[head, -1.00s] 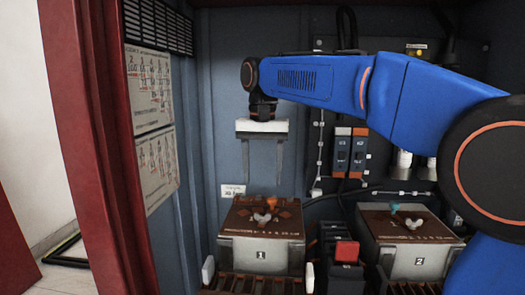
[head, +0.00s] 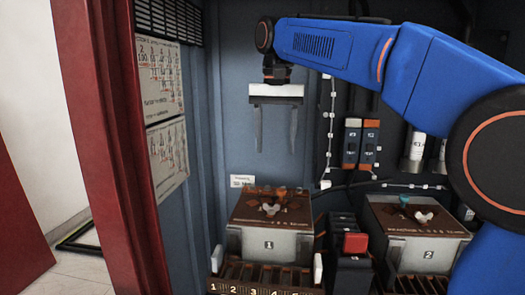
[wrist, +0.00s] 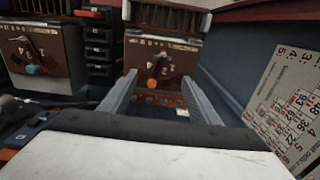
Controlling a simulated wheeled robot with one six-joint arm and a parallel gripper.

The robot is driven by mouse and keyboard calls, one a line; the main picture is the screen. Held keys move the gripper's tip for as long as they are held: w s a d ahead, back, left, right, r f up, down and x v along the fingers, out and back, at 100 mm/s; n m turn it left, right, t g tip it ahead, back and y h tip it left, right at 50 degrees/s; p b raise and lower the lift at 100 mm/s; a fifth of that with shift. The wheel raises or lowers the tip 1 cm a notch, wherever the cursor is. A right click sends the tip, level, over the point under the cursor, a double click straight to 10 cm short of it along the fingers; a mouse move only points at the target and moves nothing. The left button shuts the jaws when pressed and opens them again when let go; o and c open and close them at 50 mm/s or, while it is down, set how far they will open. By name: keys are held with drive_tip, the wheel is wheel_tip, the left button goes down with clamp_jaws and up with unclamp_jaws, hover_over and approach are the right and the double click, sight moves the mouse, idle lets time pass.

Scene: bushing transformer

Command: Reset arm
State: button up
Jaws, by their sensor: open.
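My gripper (head: 276,130) is open and empty in the head view, its two fingers pointing down above the transformer marked 1. My blue arm reaches in from the right. Transformer 1 (head: 268,247) has a brown top with an orange knob and a pale wing-shaped piece. Transformer 2 (head: 427,256) stands to the right with a teal knob and a similar pale piece. In the wrist view my gripper's fingers (wrist: 159,92) are spread apart, with transformer 1 (wrist: 185,62) seen between and beyond them. Transformer 2 (wrist: 40,50) is at the left there.
Two switches (head: 361,143) and cables are on the back wall. The red cabinet frame (head: 110,150) and chart panels (head: 160,70) bound the left. The air around the gripper is clear.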

drive_tip(key=s+d+f+n+t, duration=0.1)
drive_tip(key=s+d+f+t, duration=0.1)
drive_tip(key=s+d+f, duration=0.9)
drive_tip(key=s+d+f+n+t, duration=0.1)
drive_tip(key=s+d+f+t, duration=0.1)
drive_tip(key=s+d+f, duration=0.9)
drive_tip(key=s+f, duration=0.5)
drive_tip(key=f, duration=0.3)
drive_tip(key=shift+s+f+t, duration=0.2)
drive_tip(key=shift+s+t, duration=0.1)
drive_tip(key=shift+s, duration=0.05)
